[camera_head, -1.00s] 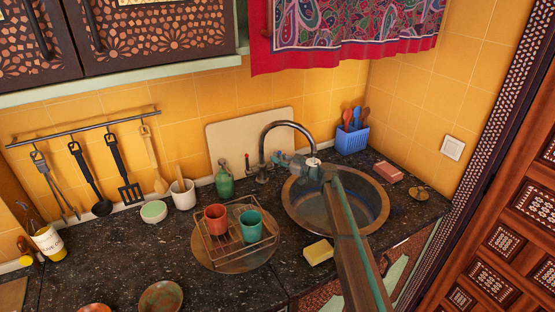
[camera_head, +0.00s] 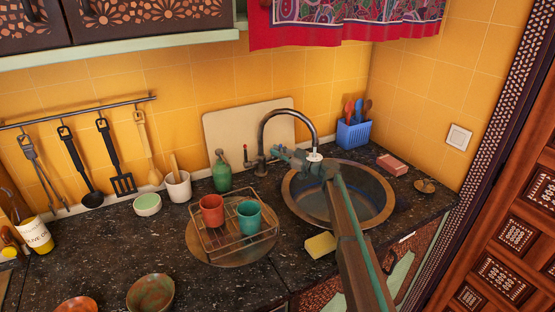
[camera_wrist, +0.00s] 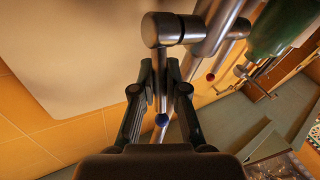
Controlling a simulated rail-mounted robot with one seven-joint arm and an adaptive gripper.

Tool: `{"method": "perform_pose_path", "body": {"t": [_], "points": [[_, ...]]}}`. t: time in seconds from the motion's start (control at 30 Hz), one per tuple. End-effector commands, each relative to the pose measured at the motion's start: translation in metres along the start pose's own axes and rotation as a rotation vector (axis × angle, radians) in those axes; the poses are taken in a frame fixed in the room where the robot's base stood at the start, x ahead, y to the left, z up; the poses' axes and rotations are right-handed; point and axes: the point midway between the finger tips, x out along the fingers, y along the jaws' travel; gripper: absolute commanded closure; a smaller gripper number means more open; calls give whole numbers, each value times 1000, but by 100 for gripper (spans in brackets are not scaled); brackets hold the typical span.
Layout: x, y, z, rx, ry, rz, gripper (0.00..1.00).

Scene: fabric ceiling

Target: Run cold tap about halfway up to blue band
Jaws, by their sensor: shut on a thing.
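The sink tap has a curved metal spout (camera_head: 284,113) that rises behind the basin and arches over it. My gripper (camera_head: 274,152) is beside the tap's base, on the sink side. In the wrist view my gripper (camera_wrist: 160,97) is closed around a metal lever with a blue dot (camera_wrist: 161,119) at its end. This is the cold tap lever, with one finger on each side of it. A second lever with a red dot (camera_wrist: 211,76) is to the right, apart from the fingers. I cannot make out a blue band or running water.
The round sink basin (camera_head: 340,203) lies under my wrist. A green bottle (camera_head: 222,175) stands left of the tap. A wire rack (camera_head: 242,228) with red and teal cups is in front. A yellow sponge (camera_head: 320,245) lies near my forearm. A cutting board (camera_head: 225,135) leans behind the tap.

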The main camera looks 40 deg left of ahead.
Motion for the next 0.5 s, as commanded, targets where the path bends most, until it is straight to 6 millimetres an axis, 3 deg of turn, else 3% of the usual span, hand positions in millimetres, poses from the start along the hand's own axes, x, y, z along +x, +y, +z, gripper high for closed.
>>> {"method": "perform_pose_path", "body": {"t": [0.33,0.37,0.5], "points": [[0,0,0,-3,4,0,100],[0,0,0,-3,4,0,85],[0,0,0,-3,4,0,62]]}}
